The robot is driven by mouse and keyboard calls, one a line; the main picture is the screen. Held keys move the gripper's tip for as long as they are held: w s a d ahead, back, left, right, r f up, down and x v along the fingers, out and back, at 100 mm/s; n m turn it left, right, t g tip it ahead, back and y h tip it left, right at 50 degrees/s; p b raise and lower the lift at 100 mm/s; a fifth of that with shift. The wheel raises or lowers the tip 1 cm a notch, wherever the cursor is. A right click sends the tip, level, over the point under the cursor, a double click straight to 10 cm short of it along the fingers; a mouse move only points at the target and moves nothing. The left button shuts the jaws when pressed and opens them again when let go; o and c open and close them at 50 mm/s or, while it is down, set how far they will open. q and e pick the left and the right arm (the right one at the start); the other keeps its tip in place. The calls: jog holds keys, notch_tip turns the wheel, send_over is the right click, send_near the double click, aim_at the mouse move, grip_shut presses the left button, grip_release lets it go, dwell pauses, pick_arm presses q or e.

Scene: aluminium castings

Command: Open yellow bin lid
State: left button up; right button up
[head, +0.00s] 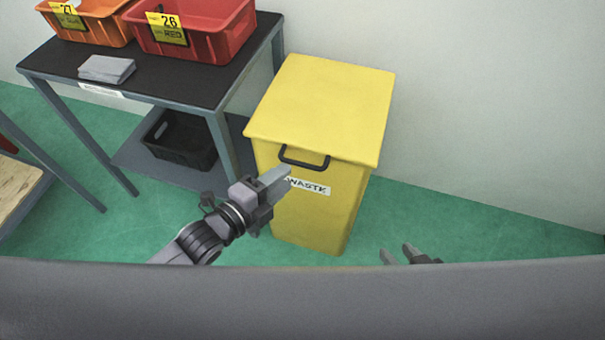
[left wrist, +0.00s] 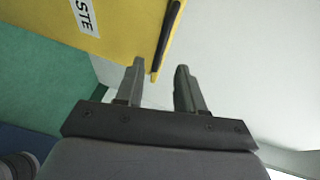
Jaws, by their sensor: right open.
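The yellow bin (head: 312,215) stands on the green floor with its flat yellow lid (head: 325,105) shut. A dark handle (head: 304,160) sits at the lid's front edge, above a white WASTE label (head: 308,187). My left gripper (head: 286,175) is in front of the bin, just below and left of the handle in the head view. In the left wrist view its fingers (left wrist: 160,72) are apart with nothing between them, and the handle (left wrist: 168,35) lies beyond them. My right gripper (head: 402,253) is open and low, right of the bin, partly hidden by a grey edge.
A dark-topped table (head: 185,75) left of the bin holds a red bin (head: 215,45), an orange bin (head: 105,28) and a grey stack (head: 107,69). A black crate (head: 178,145) is on its lower shelf. A pale wall is behind; green floor is free at right.

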aim_at(302, 163)
pick_arm(q)
jog(key=b+x, duration=0.1)
jog(key=x, duration=0.6)
jog(key=shift+w+d+f+b, duration=0.1)
jog(key=shift+b, duration=0.25)
grip_shut()
